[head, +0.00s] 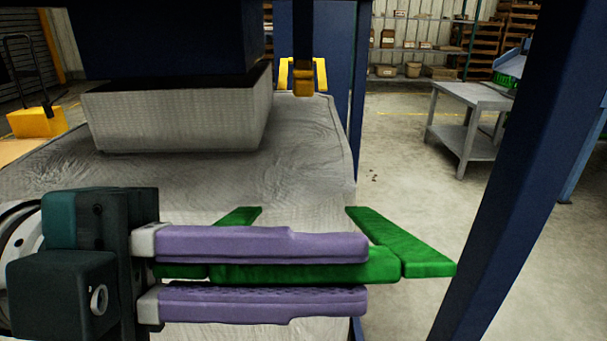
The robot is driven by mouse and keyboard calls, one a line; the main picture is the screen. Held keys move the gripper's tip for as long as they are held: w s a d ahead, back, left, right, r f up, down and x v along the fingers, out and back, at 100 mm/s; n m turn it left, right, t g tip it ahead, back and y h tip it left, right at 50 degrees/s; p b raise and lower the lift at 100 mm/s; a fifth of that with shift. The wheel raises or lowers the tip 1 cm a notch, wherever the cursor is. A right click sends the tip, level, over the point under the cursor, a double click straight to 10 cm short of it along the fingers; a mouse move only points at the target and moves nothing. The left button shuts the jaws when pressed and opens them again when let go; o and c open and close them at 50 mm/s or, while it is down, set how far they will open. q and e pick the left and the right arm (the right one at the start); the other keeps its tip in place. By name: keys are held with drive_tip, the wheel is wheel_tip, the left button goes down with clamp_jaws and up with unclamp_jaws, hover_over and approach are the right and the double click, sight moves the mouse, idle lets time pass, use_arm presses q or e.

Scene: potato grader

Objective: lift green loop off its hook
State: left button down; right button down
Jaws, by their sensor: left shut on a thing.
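The green loop (402,243) is in the lower middle of the head view, with a front bar and angled pieces at both ends. My left gripper (364,276) comes in from the left. Its two long purple fingers lie above and below the front bar and are shut on it. The fingers and gripper body cover part of the loop's left side. I cannot make out the hook, or whether the loop still touches it. My right gripper is not in view.
A large grey sack-like surface (190,172) lies behind the gripper, with a pale block (178,118) on it. A dark blue post (515,170) slants up at the right. A yellow bracket (303,80) is at the back. A grey table (472,97) stands farther right on open floor.

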use_arm(q)
drive_tip(key=shift+s+f+b, duration=0.2)
drive_tip(key=shift+s+f, duration=0.1)
drive_tip(key=shift+f, duration=0.4)
drive_tip(key=shift+s+f+b, duration=0.2)
drive_tip(key=shift+s+f, duration=0.05)
drive_tip(key=shift+f, duration=0.55)
drive_tip(key=c, duration=0.8)
unclamp_jaws()
drive_tip(key=shift+c, duration=0.2)
drive_tip(key=shift+a, duration=0.15)
drive_tip(key=a, duration=0.9)
drive_tip(key=shift+a, duration=0.35)
